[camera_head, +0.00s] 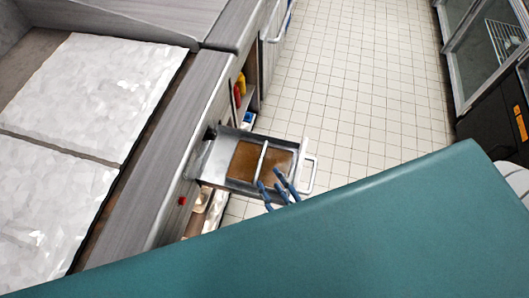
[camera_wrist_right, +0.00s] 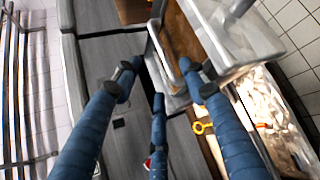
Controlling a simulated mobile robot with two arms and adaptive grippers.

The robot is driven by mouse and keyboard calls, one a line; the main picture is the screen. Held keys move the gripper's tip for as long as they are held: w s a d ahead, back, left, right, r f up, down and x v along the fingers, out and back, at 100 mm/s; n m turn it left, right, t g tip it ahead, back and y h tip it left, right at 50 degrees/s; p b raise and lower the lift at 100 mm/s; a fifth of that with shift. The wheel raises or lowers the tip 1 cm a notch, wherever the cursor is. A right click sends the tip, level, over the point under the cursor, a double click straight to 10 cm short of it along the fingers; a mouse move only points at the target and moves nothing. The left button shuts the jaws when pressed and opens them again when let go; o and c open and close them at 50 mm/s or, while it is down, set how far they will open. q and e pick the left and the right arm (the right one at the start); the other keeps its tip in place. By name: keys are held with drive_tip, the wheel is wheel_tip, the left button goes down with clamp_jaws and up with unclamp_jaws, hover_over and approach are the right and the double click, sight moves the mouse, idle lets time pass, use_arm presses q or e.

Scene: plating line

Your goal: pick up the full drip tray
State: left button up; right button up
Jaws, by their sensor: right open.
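The drip tray (camera_head: 233,133) is a metal tray holding brown liquid (camera_head: 246,160). It sticks out from the counter's side over the floor. A pale bar (camera_head: 262,160) crosses it, and a looped handle (camera_head: 312,175) is at its outer end. My right gripper (camera_head: 276,183) has its blue fingers spread at the tray's near edge. In the right wrist view, the open fingers (camera_wrist_right: 158,82) are close to the pale bar (camera_wrist_right: 164,52); I cannot tell whether they touch. Brown contents (camera_wrist_right: 184,36) show beyond. My left gripper is out of view.
The grey counter (camera_head: 175,135) with white ice-like beds (camera_head: 105,85) lies left. Shelves under it hold red and yellow bottles (camera_head: 240,86). The tiled floor (camera_head: 340,80) is clear beyond the tray. A glass-door cabinet (camera_head: 485,45) stands at right.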

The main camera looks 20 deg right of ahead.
sight(261, 160)
drive_tip(key=p+x, duration=0.1)
drive_tip(key=x, duration=0.5)
drive_tip(key=shift+w+d, duration=0.1)
drive_tip(key=shift+w, duration=0.25)
drive_tip(key=shift+w+f+p, duration=0.2)
drive_tip(key=shift+w+p, duration=0.15)
drive_tip(key=shift+w, duration=0.15)
drive_tip(key=x, duration=0.4)
drive_tip(key=shift+w+d+f+p, duration=0.1)
drive_tip(key=shift+w+f+p, duration=0.1)
drive_tip(key=shift+w+p, duration=0.15)
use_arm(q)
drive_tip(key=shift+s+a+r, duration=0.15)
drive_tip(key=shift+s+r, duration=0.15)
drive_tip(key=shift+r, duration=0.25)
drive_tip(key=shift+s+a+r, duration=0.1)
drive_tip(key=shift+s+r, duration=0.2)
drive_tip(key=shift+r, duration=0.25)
use_arm(e)
drive_tip(key=shift+s, duration=0.1)
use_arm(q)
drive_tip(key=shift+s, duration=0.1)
use_arm(e)
clamp_jaws()
